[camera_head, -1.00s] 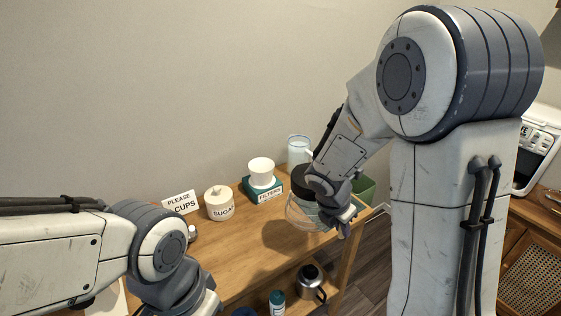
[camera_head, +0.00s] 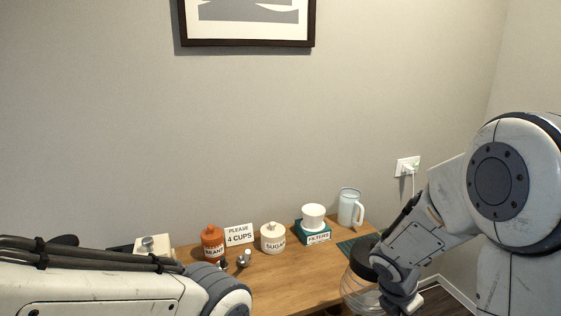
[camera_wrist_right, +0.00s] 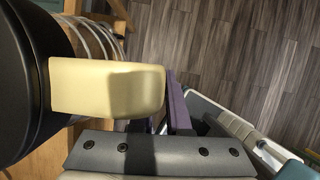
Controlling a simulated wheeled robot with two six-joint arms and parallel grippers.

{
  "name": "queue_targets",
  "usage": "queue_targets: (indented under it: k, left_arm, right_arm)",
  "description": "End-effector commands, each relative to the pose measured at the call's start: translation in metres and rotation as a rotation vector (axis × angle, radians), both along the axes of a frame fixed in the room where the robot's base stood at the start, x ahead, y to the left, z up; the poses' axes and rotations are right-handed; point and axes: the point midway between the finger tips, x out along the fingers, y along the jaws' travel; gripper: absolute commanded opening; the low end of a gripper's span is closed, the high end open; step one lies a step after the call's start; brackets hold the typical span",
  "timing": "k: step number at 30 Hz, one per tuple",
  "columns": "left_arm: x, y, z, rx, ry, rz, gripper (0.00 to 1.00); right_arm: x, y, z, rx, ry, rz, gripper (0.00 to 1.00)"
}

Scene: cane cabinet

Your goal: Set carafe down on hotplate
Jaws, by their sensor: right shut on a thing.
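The carafe has a black lid and a clear round glass body (camera_head: 358,292), at the lower right of the head view, in front of the counter's right end. In the right wrist view its black lid (camera_wrist_right: 30,85) fills the left edge, and its cream handle (camera_wrist_right: 105,88) sticks out towards the jaws. My right gripper (camera_head: 402,297) is shut on the carafe's handle and holds it in the air. I cannot make out a hotplate in the current frames.
The wooden counter (camera_head: 290,283) carries an orange jar (camera_head: 213,243), a "4 cups" sign (camera_head: 239,235), a sugar pot (camera_head: 272,238), a filters box (camera_head: 313,237) with white filters, and a pale blue jug (camera_head: 349,207). A wall outlet (camera_head: 407,166) is at the right. Wood floor (camera_wrist_right: 225,50) shows below.

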Motion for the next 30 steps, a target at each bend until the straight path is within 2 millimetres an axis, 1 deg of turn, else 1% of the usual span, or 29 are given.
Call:
queue_targets:
  k: [2, 8, 13, 17, 20, 23, 26, 27, 30]
  left_arm:
    - [0.000, 0.000, 0.000, 0.000, 0.000, 0.000, 0.00]
    - [0.000, 0.000, 0.000, 0.001, 0.001, 0.000, 0.00]
    - [0.000, 0.000, 0.000, 0.000, 0.000, 0.000, 0.00]
    - [0.000, 0.000, 0.000, 0.000, 0.000, 0.000, 0.00]
    - [0.000, 0.000, 0.000, 0.000, 0.000, 0.000, 0.00]
    - [0.000, 0.000, 0.000, 0.000, 0.000, 0.000, 0.00]
    - [0.000, 0.000, 0.000, 0.000, 0.000, 0.000, 0.00]
    - [0.000, 0.000, 0.000, 0.000, 0.000, 0.000, 0.00]
    - [0.000, 0.000, 0.000, 0.000, 0.000, 0.000, 0.00]
  right_arm:
    - [0.001, 0.000, 0.001, 0.000, -0.002, 0.000, 0.00]
    - [0.001, 0.002, -0.007, 0.000, 0.000, -0.116, 0.00]
    - [0.002, 0.005, -0.017, 0.000, 0.000, -0.260, 0.00]
    - [0.003, 0.008, -0.028, -0.001, 0.002, -0.424, 0.00]
    - [0.003, 0.013, -0.040, -0.001, 0.002, -0.591, 0.00]
    - [0.002, 0.020, -0.056, -0.002, 0.004, -0.825, 0.00]
    - [0.000, 0.033, -0.078, -0.004, 0.008, -1.140, 0.00]
    - [-0.001, 0.039, -0.087, -0.005, 0.007, -1.273, 0.00]
    - [-0.003, 0.054, -0.107, -0.005, 0.006, -1.567, 0.00]
